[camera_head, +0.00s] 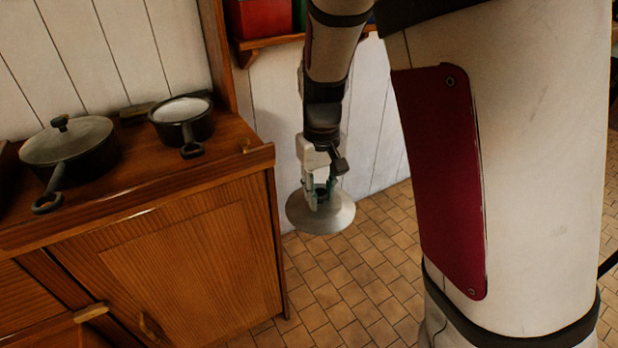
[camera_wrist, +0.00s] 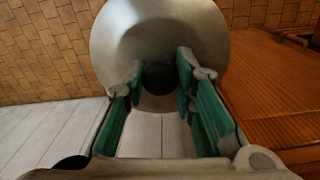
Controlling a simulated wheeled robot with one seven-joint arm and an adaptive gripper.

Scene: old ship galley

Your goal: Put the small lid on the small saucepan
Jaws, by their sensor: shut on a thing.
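The small lid (camera_head: 322,214) is a round grey metal disc. My gripper (camera_head: 321,193) is shut on its knob and holds it in the air, to the right of the counter and above the tiled floor. In the wrist view the lid (camera_wrist: 160,40) fills the upper middle, with its dark knob between the green-padded fingers of my gripper (camera_wrist: 160,82). The small saucepan (camera_head: 182,124) stands uncovered on the counter, left of and higher in the picture than my gripper. Its inside looks pale, and its handle points toward the front edge.
A larger pan (camera_head: 90,160) with its own lid (camera_head: 66,140) stands on the wooden counter (camera_head: 150,185), left of the small saucepan. A wooden post (camera_head: 226,45) rises behind the counter's right end. A shelf with a red box (camera_head: 262,18) is on the wall. The tiled floor (camera_head: 345,285) is clear.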

